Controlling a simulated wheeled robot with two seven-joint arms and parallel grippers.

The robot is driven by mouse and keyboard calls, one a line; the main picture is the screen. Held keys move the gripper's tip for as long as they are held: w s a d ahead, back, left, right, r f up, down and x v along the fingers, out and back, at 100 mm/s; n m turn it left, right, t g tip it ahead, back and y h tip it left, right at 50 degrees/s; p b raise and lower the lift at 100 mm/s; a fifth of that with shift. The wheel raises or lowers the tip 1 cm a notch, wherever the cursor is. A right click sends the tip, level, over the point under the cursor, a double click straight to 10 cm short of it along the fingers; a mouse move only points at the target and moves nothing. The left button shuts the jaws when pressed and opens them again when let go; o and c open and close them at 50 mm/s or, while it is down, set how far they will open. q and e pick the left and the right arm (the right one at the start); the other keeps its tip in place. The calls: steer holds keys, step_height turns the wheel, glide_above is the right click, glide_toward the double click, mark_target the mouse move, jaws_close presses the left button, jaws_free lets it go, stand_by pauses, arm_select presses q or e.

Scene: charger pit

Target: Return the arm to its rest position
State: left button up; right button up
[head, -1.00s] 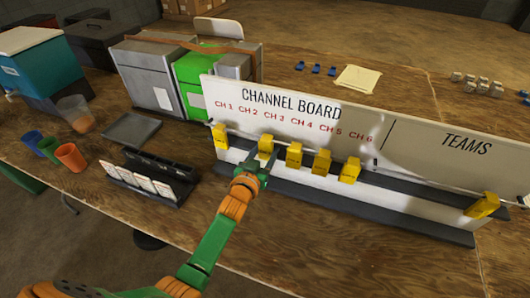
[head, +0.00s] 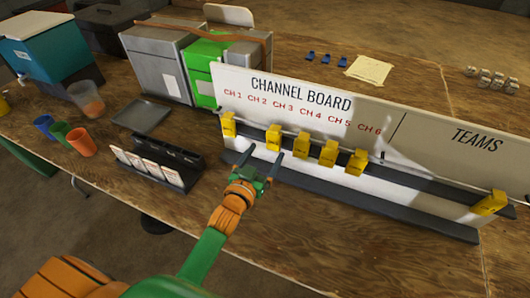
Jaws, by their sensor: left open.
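My left arm comes in from the lower left, and its gripper (head: 262,161) is open and empty in front of the channel board (head: 290,93). Its fingers point toward the board, just below and in front of the yellow tag (head: 273,138) under CH 2. The tag hangs on the rail, apart from the fingers as far as I can see. More yellow tags hang along the rail, one (head: 228,125) at the left end and one (head: 489,203) under TEAMS. My right gripper is not in view.
A dark card holder (head: 158,160) with white cards stands left of my gripper. Grey and green boxes (head: 161,68) stand behind the board. The table front is clear right of my arm.

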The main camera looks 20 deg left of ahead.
arm_select(q)
steer(key=s+f+m+g, duration=0.1)
steer(key=s+f+g, duration=0.3)
steer(key=s, duration=0.4)
steer(key=s+f+g, duration=0.3)
steer(key=s+g, duration=0.2)
steer(key=s, duration=0.3)
steer(key=s+f+m+g, duration=0.1)
steer(key=s+f+g, duration=0.3)
steer(key=s, duration=0.5)
step_height(320, 180, down, 15)
steer(key=s+g, duration=0.1)
steer(key=s+a+f+g, duration=0.1)
steer(key=s+a+f, duration=0.1)
steer(key=s+f, duration=0.9)
steer(key=shift+s+a+g+y, duration=0.25)
steer(key=shift+s+g+y, duration=0.05)
steer(key=shift+s, duration=0.65)
